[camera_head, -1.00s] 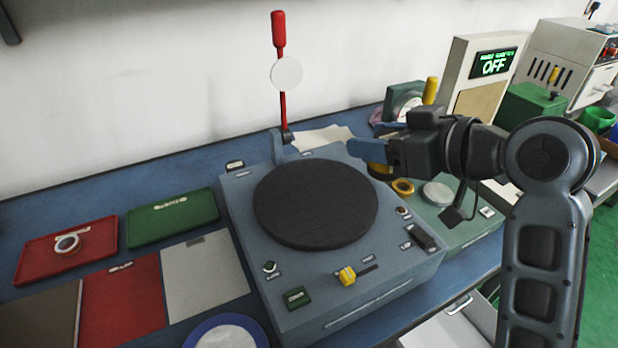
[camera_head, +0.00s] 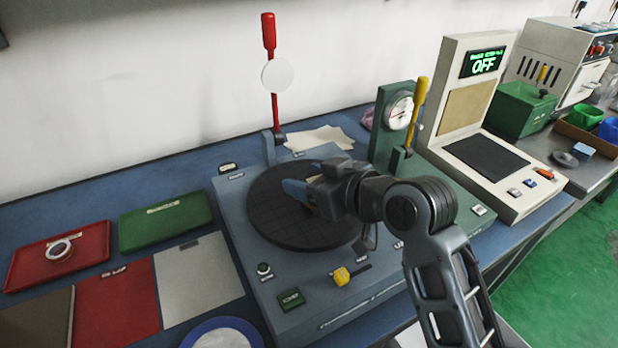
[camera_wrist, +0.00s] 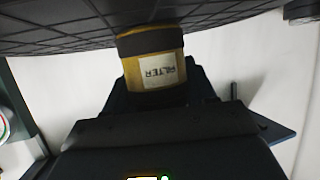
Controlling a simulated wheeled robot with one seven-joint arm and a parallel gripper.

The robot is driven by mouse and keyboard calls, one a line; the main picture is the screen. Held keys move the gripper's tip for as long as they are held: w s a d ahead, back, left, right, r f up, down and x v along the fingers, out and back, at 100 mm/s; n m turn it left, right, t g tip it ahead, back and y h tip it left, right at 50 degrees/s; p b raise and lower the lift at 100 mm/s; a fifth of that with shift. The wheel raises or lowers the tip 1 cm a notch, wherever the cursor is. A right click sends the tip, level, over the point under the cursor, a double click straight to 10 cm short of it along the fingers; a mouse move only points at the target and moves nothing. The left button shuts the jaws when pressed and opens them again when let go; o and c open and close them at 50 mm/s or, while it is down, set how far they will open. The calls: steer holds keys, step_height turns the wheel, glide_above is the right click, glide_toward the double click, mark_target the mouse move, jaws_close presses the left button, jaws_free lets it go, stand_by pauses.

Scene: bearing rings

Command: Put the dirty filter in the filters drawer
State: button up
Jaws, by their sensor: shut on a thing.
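The filter (camera_wrist: 152,48) is a yellow-brown cylinder with dark bands and a white "FILTER" label, upside down in the wrist view. My gripper (camera_head: 297,192) is shut on it, over the black round plate (camera_head: 275,228) of the grey-blue machine. Only a sliver of the filter shows in the head view, behind my gripper. In the wrist view the filter's end is close to the gridded black plate (camera_wrist: 60,38); I cannot tell if they touch. A pale drawer front or panel (camera_head: 412,337) shows partly at the bottom edge, mostly hidden by my arm; its label is not visible.
A red lever (camera_head: 270,75) stands behind the plate. A gauge unit with a yellow lever (camera_head: 417,110) and a beige console reading "OFF" (camera_head: 483,64) stand to the right. A red tray with a ring (camera_head: 90,262) and a green tray (camera_head: 168,218) lie left.

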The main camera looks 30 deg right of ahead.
steer(key=o, duration=0.6)
steer(key=shift+f, duration=0.15)
steer(key=o, duration=0.5)
